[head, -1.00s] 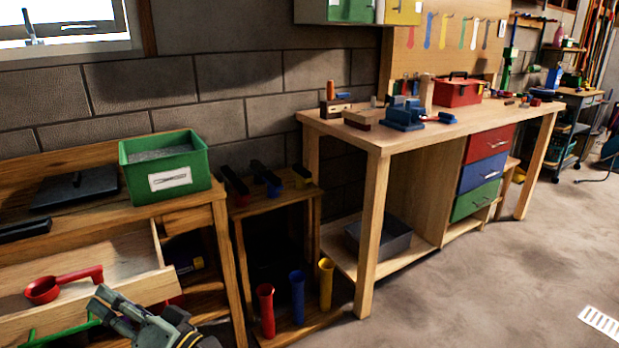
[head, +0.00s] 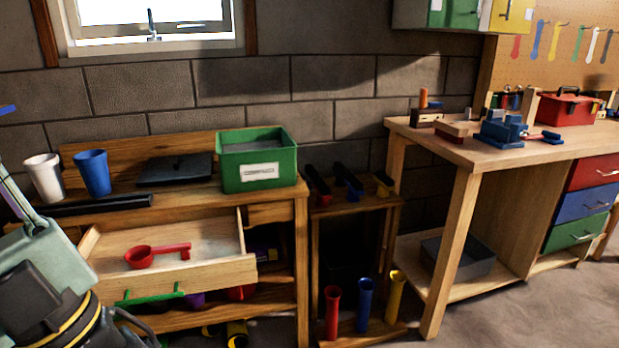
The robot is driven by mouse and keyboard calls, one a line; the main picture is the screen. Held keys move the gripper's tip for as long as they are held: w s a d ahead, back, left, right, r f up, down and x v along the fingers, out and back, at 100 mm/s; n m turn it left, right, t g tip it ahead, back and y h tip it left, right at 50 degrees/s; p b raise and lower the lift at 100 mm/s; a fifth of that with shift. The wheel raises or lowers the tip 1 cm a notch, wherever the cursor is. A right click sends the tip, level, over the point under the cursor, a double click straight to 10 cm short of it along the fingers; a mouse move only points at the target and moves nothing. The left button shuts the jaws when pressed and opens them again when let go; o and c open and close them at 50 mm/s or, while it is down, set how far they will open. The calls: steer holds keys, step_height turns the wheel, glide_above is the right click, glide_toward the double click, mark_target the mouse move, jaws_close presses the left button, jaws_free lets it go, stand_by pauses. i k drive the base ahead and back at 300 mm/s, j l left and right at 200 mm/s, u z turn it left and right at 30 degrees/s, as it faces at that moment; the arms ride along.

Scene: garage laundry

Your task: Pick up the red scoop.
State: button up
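The red scoop (head: 157,254) lies in the open wooden drawer (head: 172,275) of the bench, with its round bowl to the left and its handle to the right. My gripper (head: 18,205) is at the left edge of the head view, left of the drawer and apart from the scoop. Its body fills the lower left corner. Its finger tips are partly cut off or seen edge-on, so their opening does not show clearly. Nothing hides the scoop.
A white cup (head: 45,178), a blue cup (head: 93,173), a dark flat case (head: 175,168) and a green bin (head: 256,160) stand on the bench above the drawer. A green handle (head: 150,294) is on the drawer front. A workbench (head: 465,146) stands to the right.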

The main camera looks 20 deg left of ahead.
mark_target(138, 257)
steer(key=u, duration=1.3)
